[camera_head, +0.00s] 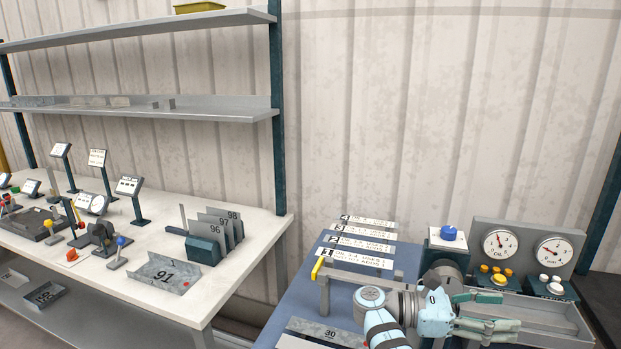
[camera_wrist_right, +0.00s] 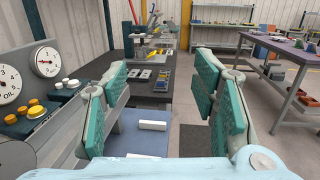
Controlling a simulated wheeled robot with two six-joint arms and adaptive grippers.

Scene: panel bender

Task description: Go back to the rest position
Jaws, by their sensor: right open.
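My right gripper (camera_head: 490,328) is at the lower right of the head view, beside the grey panel with the gauges and low over a grey tray-like part (camera_head: 540,312). It points to the right. In the right wrist view its two green-padded fingers (camera_wrist_right: 170,95) stand wide apart with nothing between the pads. A white block (camera_wrist_right: 153,125) lies on the blue surface beyond and below them. My left gripper is not in view.
Two dials (camera_head: 500,243) and yellow and white buttons (camera_head: 494,275) stand close behind the right gripper. Left is a white workbench (camera_head: 130,210) with a bent plate marked 91 (camera_head: 163,274) and upright numbered plates (camera_head: 225,230). Label strips (camera_head: 357,258) lie on the blue table.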

